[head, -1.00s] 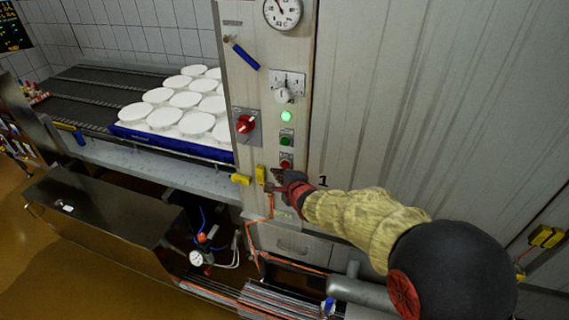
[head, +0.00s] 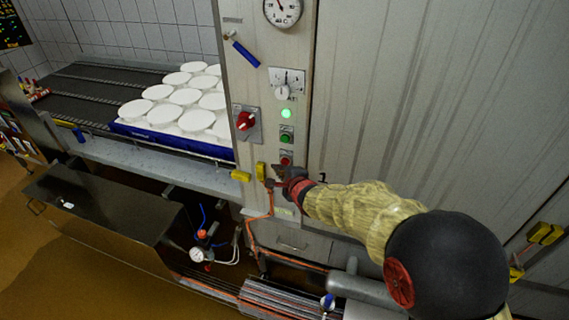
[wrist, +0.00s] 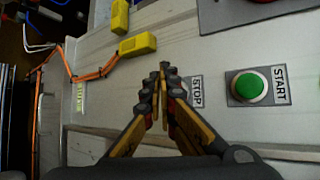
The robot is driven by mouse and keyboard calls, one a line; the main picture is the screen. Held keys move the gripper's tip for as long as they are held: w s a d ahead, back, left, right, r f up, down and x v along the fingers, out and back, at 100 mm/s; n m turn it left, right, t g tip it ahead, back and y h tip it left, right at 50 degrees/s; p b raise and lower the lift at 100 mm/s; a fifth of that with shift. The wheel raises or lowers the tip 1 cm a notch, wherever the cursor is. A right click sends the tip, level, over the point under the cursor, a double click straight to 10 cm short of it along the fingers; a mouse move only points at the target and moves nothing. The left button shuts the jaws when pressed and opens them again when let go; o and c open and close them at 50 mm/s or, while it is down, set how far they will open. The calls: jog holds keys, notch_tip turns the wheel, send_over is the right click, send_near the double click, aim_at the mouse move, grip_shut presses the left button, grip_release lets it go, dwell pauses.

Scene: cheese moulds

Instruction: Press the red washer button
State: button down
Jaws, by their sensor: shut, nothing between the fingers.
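The red button (head: 286,161) sits low on the pale control panel, below the green button (head: 286,139). In the wrist view the STOP label (wrist: 196,90) shows just right of my fingers, and the red button beside it is hidden behind them. My gripper (head: 279,173) is shut and empty, with its fingertips just below the red button in the head view. In the wrist view my gripper (wrist: 164,72) points at the panel by the STOP label. I cannot tell whether it touches the button.
The green START button (wrist: 248,87) is to the right in the wrist view. A red rotary switch (head: 245,121), a lit green lamp (head: 286,114) and yellow connectors (wrist: 137,45) are on or near the panel. White moulds (head: 196,120) stand on a blue tray at left.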

jog(key=shift+w, duration=0.1)
dwell(0.6)
jog(key=shift+w+d+p, duration=0.15)
jog(key=shift+w+p, duration=0.15)
jog(key=shift+p, duration=0.1)
jog(key=shift+w+d+p, duration=0.15)
jog(key=shift+w+p, duration=0.2)
jog(key=shift+w, duration=0.1)
dwell(0.7)
jog(key=shift+s, duration=0.1)
jog(key=shift+s+a, duration=0.3)
jog(key=shift+s, duration=0.45)
jog(key=s, duration=0.1)
jog(key=s+a+b, duration=0.1)
jog(key=s, duration=0.2)
jog(key=shift+s+a, duration=0.35)
dwell(0.9)
